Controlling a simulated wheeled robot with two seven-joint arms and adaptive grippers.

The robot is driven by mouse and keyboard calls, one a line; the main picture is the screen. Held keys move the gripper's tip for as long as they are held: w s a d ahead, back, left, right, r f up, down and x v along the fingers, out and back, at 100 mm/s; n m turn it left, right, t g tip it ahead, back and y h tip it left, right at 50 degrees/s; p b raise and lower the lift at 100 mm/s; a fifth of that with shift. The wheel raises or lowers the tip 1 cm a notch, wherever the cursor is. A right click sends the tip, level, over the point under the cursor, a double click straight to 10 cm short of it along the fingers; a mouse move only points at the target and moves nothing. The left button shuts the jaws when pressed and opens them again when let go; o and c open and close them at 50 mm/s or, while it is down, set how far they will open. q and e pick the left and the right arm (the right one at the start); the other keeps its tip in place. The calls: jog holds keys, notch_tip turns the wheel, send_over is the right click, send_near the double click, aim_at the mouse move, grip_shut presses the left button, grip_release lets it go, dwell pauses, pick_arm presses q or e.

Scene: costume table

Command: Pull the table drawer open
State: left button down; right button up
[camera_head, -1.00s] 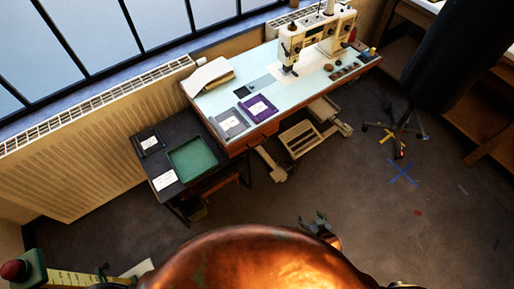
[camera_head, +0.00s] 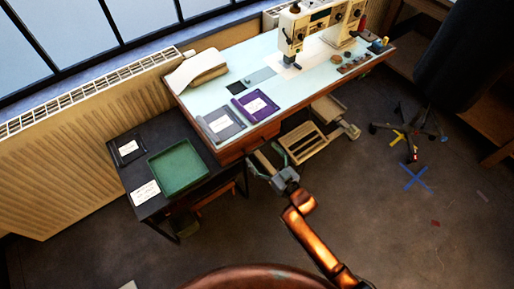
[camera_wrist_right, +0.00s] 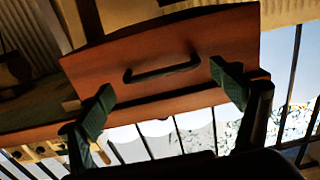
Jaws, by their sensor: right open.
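The table (camera_head: 215,95) has a pale blue top and a reddish-brown wooden drawer (camera_head: 236,150) under its near left end. In the right wrist view, the drawer front (camera_wrist_right: 215,38) fills the upper middle, with a dark bar handle (camera_wrist_right: 162,70) across it. My right gripper (camera_head: 263,158) is in front of the drawer in the head view. In the wrist view, its two dark fingers (camera_wrist_right: 160,80) are spread, one near each end of the handle, and are not closed on it. Whether they touch the drawer front is unclear. My left gripper is out of view.
A sewing machine (camera_head: 322,25), a purple folder (camera_head: 256,104) and a grey folder (camera_head: 221,124) are on the tabletop. A low black table (camera_head: 140,182) with a green tray (camera_head: 179,168) stands left of the drawer. A wooden treadle (camera_head: 312,143) is below.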

aim_at(257, 148)
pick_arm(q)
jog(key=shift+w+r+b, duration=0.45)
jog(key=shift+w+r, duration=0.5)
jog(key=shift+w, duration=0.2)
pick_arm(e)
jog(key=shift+x, duration=1.75)
jog(key=shift+f, duration=0.1)
jog(key=shift+c, duration=0.4)
jog(key=shift+d, duration=0.1)
jog(key=c, duration=1.3)
